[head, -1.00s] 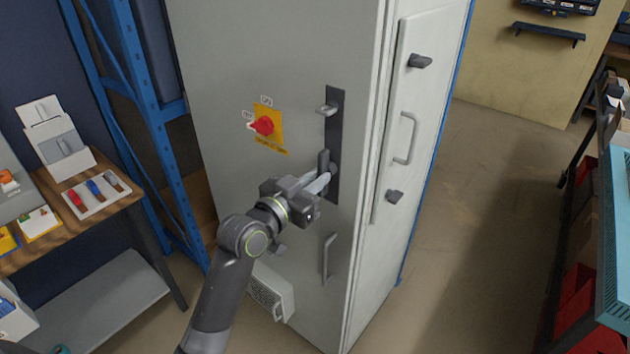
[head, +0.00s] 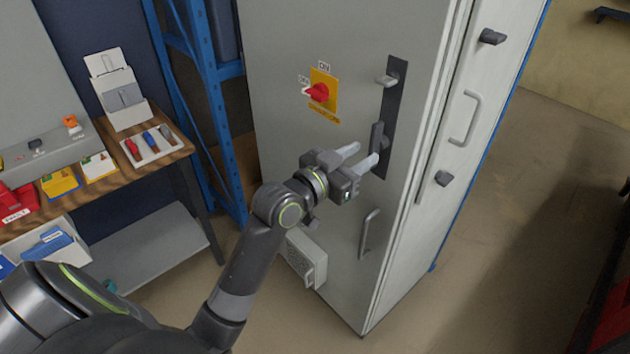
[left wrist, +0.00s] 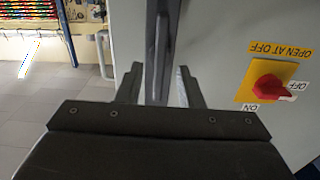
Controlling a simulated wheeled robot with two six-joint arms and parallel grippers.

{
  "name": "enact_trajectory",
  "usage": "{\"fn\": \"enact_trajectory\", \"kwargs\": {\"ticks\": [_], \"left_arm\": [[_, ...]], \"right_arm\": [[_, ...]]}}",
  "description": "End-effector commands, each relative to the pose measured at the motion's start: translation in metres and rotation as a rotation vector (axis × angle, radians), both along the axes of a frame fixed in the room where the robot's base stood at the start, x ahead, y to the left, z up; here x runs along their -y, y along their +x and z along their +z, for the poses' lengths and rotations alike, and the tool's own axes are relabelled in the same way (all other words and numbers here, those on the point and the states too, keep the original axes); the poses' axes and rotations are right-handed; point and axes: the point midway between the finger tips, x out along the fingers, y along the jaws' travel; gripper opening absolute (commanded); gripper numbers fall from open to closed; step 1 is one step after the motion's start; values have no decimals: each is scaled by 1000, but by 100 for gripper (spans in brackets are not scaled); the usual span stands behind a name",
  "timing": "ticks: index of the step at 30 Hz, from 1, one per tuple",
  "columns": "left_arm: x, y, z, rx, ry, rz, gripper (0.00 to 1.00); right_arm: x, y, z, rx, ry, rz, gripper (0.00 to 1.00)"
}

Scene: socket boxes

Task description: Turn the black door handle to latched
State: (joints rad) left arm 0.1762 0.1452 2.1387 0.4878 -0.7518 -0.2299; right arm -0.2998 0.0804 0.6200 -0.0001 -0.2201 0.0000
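The black door handle (head: 377,137) points upright on a dark vertical plate (head: 397,80) on the grey cabinet door. My left gripper (head: 367,154) is open and empty in front of the door, just left of and below the handle's lower end. Its two pale fingers point toward the plate, apart from each other. In the left wrist view, the fingers (left wrist: 160,85) stand apart, with the dark handle and plate (left wrist: 161,45) showing between them. I cannot tell whether a finger touches the handle. My right gripper is not in view.
A red rotary switch (head: 318,92) on a yellow plate is left of the handle. A grey pull handle (head: 369,233) is below, and a vented box (head: 306,257) sits low on the door. A wooden bench (head: 125,172) and blue rack (head: 212,110) stand left.

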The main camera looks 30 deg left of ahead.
Motion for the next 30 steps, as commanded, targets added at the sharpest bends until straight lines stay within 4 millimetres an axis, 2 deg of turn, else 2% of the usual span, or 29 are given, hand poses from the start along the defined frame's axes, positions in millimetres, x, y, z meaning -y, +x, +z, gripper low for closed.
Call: {"fn": "enact_trajectory", "kwargs": {"ticks": [12,17,24,30], "left_arm": [[-32,-89,-3,-3,9,-1,34],[-42,-117,-2,-3,7,-2,34],[-49,-136,0,-2,2,1,34],[-51,-141,0,-1,1,-1,34]], "right_arm": [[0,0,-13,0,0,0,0],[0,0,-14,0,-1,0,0],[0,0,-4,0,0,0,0],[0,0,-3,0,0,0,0]]}}
